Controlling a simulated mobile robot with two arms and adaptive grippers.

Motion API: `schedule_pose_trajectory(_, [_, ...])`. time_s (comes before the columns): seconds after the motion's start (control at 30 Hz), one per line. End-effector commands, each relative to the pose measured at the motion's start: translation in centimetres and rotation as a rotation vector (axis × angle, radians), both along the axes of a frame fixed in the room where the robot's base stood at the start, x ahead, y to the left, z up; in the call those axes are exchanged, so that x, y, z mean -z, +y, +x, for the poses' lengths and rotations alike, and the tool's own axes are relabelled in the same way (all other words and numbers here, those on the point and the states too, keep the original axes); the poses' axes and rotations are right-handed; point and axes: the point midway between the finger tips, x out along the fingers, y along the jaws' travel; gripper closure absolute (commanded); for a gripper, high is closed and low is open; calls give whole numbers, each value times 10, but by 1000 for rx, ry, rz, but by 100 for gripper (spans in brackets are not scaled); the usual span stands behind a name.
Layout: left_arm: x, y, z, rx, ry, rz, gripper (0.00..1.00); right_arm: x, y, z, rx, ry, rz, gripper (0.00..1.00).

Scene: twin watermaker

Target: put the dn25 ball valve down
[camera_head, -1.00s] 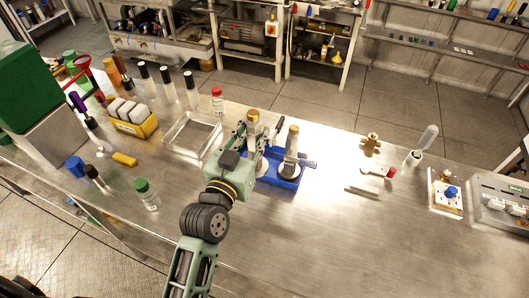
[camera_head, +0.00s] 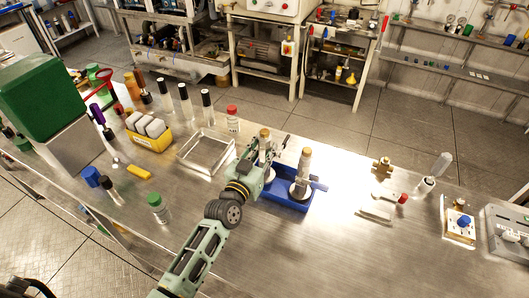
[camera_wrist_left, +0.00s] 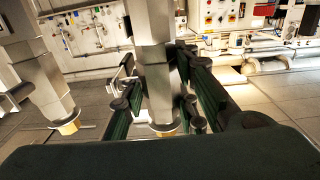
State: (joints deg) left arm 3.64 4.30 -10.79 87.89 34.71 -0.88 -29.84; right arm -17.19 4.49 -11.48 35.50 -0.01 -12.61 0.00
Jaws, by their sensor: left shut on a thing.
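The ball valve (camera_head: 265,142) is an upright grey metal body with a tan end on top. It stands at the left end of a blue tray (camera_head: 288,199), and its lower part is hidden by my gripper. My left gripper (camera_head: 260,160) comes in from the left and is shut around its body. In the left wrist view the valve (camera_wrist_left: 153,60) is between the dark fingers (camera_wrist_left: 155,98). I cannot tell if its base touches the tray. A similar metal piece (camera_head: 304,168) stands in the tray to the right, apart from the gripper.
A metal tray (camera_head: 185,158) lies left of the gripper. A brass fitting (camera_head: 382,166), a red-tipped tool (camera_head: 390,197) and a white-based device (camera_head: 459,226) are to the right. A green-capped bottle (camera_head: 158,208) stands nearer. The bench front right of centre is clear.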

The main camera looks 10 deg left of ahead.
Motion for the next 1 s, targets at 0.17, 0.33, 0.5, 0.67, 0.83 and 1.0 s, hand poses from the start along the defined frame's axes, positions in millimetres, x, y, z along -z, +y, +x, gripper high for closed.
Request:
schedule_pose_trajectory(0.17, [12,1,2,-2,-12,-1,100,-1,0,0,0,-1,0,50])
schedule_pose_trajectory(0.33, [12,0,1,-2,-13,-3,100,0,0,1,0,-1,0,50])
schedule_pose_trajectory(0.5, [15,0,1,-2,-12,-2,100,1,0,1,0,-1,0,50])
schedule_pose_trajectory(0.67, [20,0,0,0,-2,0,63,2,0,1,0,-2,-1,50])
schedule_pose_trajectory(0.83, [20,0,0,0,-2,0,54,2,-1,1,0,-1,-1,50])
schedule_pose_trajectory(1.0, [20,-1,0,1,-2,0,54,2,-1,1,0,-1,-2,50])
